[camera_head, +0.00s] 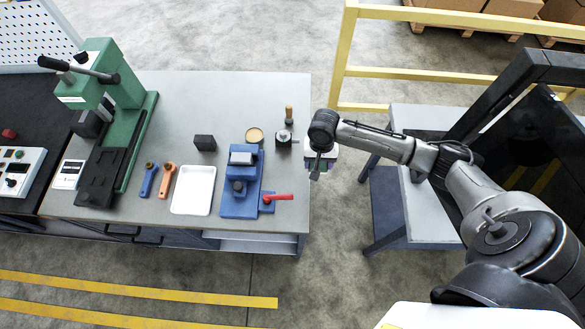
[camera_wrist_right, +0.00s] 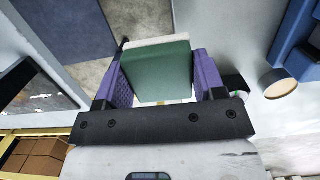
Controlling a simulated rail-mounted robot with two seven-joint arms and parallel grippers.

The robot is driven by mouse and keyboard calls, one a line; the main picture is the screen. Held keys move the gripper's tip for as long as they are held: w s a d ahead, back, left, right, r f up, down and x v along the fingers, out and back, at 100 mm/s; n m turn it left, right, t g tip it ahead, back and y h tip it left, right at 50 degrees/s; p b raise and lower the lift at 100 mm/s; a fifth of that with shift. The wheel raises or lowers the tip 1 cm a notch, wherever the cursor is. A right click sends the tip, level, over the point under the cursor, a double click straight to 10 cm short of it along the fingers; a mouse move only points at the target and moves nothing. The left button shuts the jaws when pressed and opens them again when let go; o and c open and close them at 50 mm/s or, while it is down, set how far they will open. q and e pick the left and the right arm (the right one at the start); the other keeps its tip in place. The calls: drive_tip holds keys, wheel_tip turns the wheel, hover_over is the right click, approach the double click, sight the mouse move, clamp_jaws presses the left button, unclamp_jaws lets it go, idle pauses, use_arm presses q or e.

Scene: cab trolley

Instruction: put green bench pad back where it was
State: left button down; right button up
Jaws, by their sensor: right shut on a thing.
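The green bench pad (camera_wrist_right: 158,75) is between the purple fingers of my right gripper (camera_wrist_right: 160,62), which is shut on it. A pale edge shows along the pad's far side. In the head view my right gripper (camera_head: 318,166) is just off the right edge of the grey workbench (camera_head: 225,100), and only a little green shows at its tip. My left gripper is in neither view.
On the bench stand a green press (camera_head: 118,85), a dark block (camera_head: 205,142), a white tray (camera_head: 194,190), a blue fixture with a red handle (camera_head: 240,195) and a round tan disc (camera_head: 255,135). A grey-topped stand (camera_head: 430,225) is at right, a yellow rail (camera_head: 420,74) behind.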

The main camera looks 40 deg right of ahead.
hover_over(292, 173)
drive_tip(key=f, duration=0.5)
drive_tip(key=shift+w+d+b, duration=0.15)
drive_tip(key=shift+w+b, duration=0.05)
drive_tip(key=shift+b, duration=0.15)
drive_tip(key=shift+f, duration=2.05)
drive_tip(key=shift+f, duration=0.1)
drive_tip(key=o, duration=0.9)
drive_tip(key=shift+c, duration=0.2)
